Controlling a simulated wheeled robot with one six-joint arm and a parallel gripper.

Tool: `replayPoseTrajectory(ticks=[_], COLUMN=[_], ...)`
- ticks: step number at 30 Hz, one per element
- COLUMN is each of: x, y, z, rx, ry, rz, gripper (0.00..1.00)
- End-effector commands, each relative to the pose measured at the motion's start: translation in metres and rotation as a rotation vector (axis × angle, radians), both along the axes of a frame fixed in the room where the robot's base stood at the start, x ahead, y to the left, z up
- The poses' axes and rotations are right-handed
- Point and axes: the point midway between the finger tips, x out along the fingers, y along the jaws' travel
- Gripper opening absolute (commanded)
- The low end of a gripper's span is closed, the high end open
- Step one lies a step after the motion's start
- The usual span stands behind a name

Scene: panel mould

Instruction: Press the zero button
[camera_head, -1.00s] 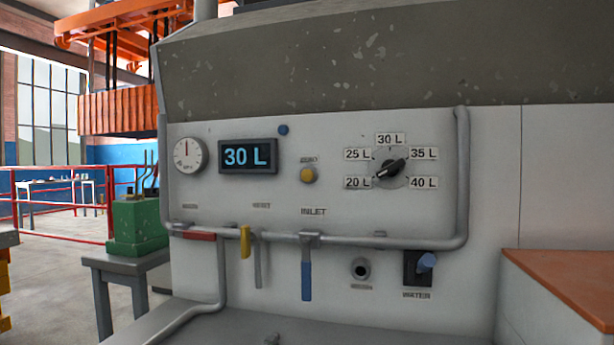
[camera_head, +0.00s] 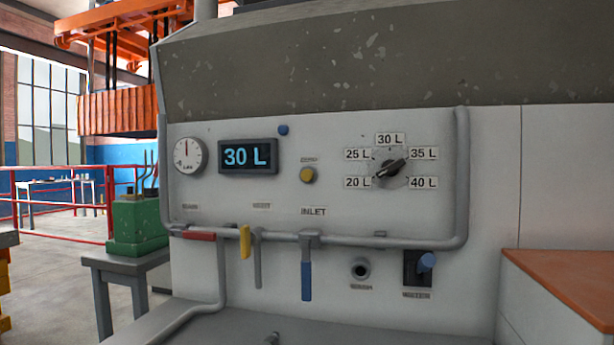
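The zero button (camera_head: 307,175) is a small round yellow button in a grey collar on the white panel (camera_head: 400,220). A small blurred label sits just above it. It is right of the display (camera_head: 248,157), which reads 30 L in blue, and left of the rotary dial (camera_head: 391,168). Nothing covers the button. My gripper does not show in the view.
A grey pipe (camera_head: 400,243) runs in front of the panel below the button. Red, yellow and blue (camera_head: 306,280) handles sit along it. A round gauge (camera_head: 188,156) is at left. A brown-topped block (camera_head: 565,285) stands at lower right. A green machine (camera_head: 137,222) is at left.

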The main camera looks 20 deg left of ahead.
Motion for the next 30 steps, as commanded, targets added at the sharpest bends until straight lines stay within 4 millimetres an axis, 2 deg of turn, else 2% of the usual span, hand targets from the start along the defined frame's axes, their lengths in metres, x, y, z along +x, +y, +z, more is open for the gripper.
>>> replayPoseTrajectory(ticks=[2, 3, 15, 30], x=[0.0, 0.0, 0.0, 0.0], y=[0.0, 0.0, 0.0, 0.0], z=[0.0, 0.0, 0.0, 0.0], rx=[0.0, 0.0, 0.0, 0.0], ry=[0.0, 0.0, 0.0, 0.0], rz=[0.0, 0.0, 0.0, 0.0], gripper=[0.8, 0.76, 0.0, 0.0])
